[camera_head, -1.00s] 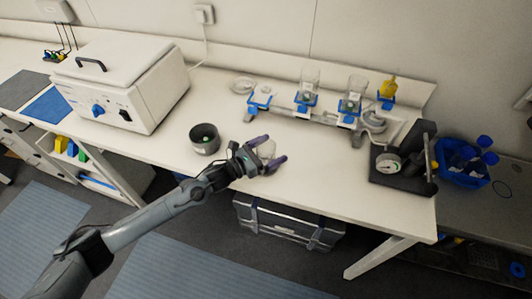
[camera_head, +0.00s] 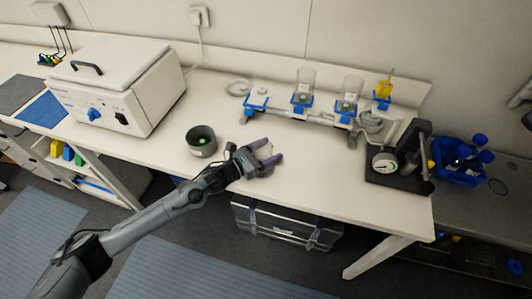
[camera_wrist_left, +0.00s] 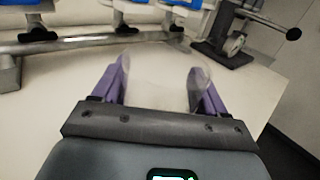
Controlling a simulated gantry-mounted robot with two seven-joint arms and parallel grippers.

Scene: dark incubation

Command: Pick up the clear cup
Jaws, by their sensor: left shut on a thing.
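My left gripper (camera_head: 272,152) is over the front part of the white table, with its purple fingers pointing away to the right. In the left wrist view the clear cup (camera_wrist_left: 160,82) is between the two purple fingers, and the gripper (camera_wrist_left: 162,88) is shut on it. The cup is see-through and faint, and its lower part is hidden behind the gripper body. In the head view the cup is hardly visible between the fingers. I cannot tell whether it touches the table. My right gripper is not in view.
A dark round pot (camera_head: 201,141) stands left of the gripper. Behind is a rack (camera_head: 315,113) with blue holders and two clear cylinders. A black stand with a dial (camera_head: 385,163) is at the right. A white box device (camera_head: 117,85) is at the left. The table's front edge is close.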

